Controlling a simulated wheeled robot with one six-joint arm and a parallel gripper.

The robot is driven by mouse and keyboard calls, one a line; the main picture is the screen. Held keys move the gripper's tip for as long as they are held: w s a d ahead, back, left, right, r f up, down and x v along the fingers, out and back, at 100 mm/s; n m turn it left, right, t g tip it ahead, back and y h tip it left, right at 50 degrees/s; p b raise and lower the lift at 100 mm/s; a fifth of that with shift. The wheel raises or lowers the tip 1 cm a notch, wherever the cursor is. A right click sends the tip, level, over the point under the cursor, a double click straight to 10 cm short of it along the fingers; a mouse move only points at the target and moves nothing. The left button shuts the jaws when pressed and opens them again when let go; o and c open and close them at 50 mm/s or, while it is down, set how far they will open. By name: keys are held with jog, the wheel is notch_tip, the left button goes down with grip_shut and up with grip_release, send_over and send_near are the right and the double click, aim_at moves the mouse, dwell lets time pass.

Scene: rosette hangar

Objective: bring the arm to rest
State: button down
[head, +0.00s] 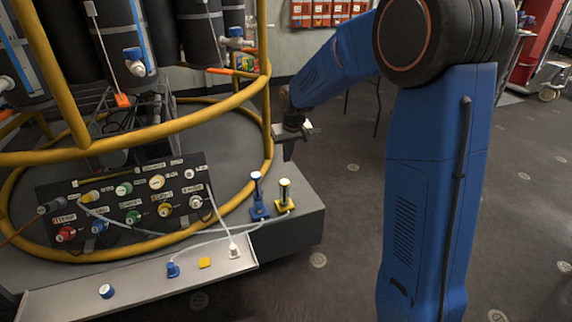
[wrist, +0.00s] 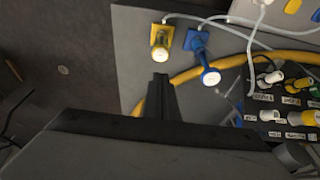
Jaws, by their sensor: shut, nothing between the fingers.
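My gripper (head: 290,150) hangs from my blue arm just past the right edge of the grey platform in the head view. In the wrist view my gripper (wrist: 161,82) shows as dark fingers close together, shut and empty. A yellow-based holder with a pale-topped plug (head: 284,194) and a blue-based one (head: 258,197) stand on the platform corner, apart from the gripper. The wrist view also shows the yellow one (wrist: 160,45) and the blue one (wrist: 205,60) beyond the fingertips.
A connector panel (head: 130,200) with several coloured plugs stands on the platform (head: 305,205). A yellow rail (head: 262,110) curves around dark cylinders. A front ledge (head: 140,290) carries a blue cap, a yellow square and cabled plugs. Open floor (head: 340,240) lies right of the platform.

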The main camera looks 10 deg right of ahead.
jog(key=shift+v, duration=0.9)
jog(key=s+d+r, duration=0.2)
jog(key=s+r, duration=0.3)
jog(key=s, duration=0.5)
jog(key=s+d+r, duration=0.2)
jog(key=s+r, duration=0.3)
jog(key=s, duration=0.6)
jog(key=s+d, duration=0.1)
jog(key=s, duration=0.9)
jog(key=s+d+f+m+t, duration=0.1)
jog(key=s, duration=1)
jog(key=shift+s+d+f, duration=0.25)
jog(key=shift+s+d, duration=0.05)
jog(key=shift+d, duration=0.05)
